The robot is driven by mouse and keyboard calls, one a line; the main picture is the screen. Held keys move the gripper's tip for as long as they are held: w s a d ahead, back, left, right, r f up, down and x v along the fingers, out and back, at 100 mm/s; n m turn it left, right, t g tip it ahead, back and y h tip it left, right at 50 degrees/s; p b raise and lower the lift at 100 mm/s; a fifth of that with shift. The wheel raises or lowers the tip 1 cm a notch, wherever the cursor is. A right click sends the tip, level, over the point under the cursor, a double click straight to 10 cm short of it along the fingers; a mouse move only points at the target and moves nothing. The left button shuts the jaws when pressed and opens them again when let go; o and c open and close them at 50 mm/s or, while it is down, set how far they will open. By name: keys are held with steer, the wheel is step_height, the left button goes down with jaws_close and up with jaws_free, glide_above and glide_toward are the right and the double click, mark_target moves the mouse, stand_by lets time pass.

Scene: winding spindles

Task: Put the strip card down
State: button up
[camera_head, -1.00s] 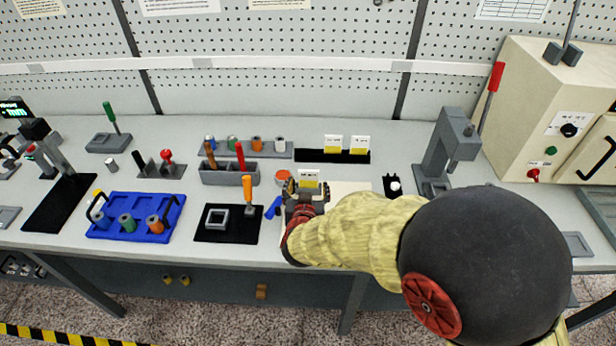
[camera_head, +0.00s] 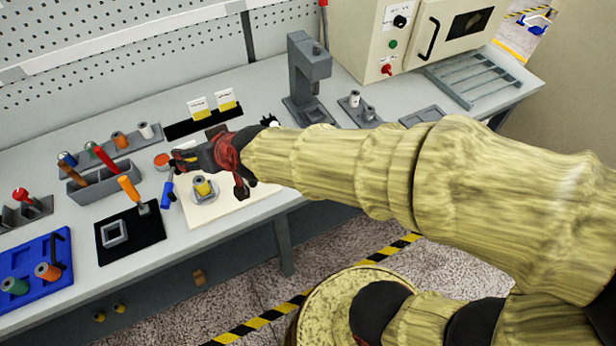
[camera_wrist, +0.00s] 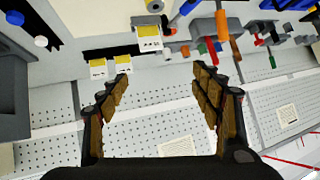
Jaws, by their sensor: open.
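The strip card (camera_wrist: 148,40), white with a yellow band and small print, shows in the wrist view beyond my fingertips, beside a spool (camera_wrist: 153,6). My gripper (camera_wrist: 162,73) is open, with nothing between its fingers, and apart from the card. In the head view my gripper (camera_head: 208,172) is over the pale mat (camera_head: 250,206), and the card cannot be made out behind it. The yellow and grey spool (camera_head: 203,187) stands on a small grey base there. What the card's lower edge rests on is unclear.
Two similar cards (camera_head: 212,102) stand in a black holder (camera_head: 190,128) behind my gripper. A grey bin with tools (camera_head: 92,183), an orange-handled tool (camera_head: 130,188) and a blue tray (camera_head: 35,270) lie left. A grey press (camera_head: 308,70) stands right.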

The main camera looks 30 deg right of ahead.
steer(key=s+d+r+g+h, duration=0.1)
steer(key=s+d+g, duration=0.1)
steer(key=s+d, duration=0.6)
steer(key=s+d+r+m+g+h, duration=0.1)
steer(key=s+d+g+h, duration=0.1)
steer(key=s+d, duration=0.5)
steer(key=s, duration=0.5)
steer(key=shift+s+d+r, duration=0.2)
steer(key=shift+d+r, duration=0.15)
steer(key=shift+r, duration=0.05)
steer(key=shift+c, duration=0.4)
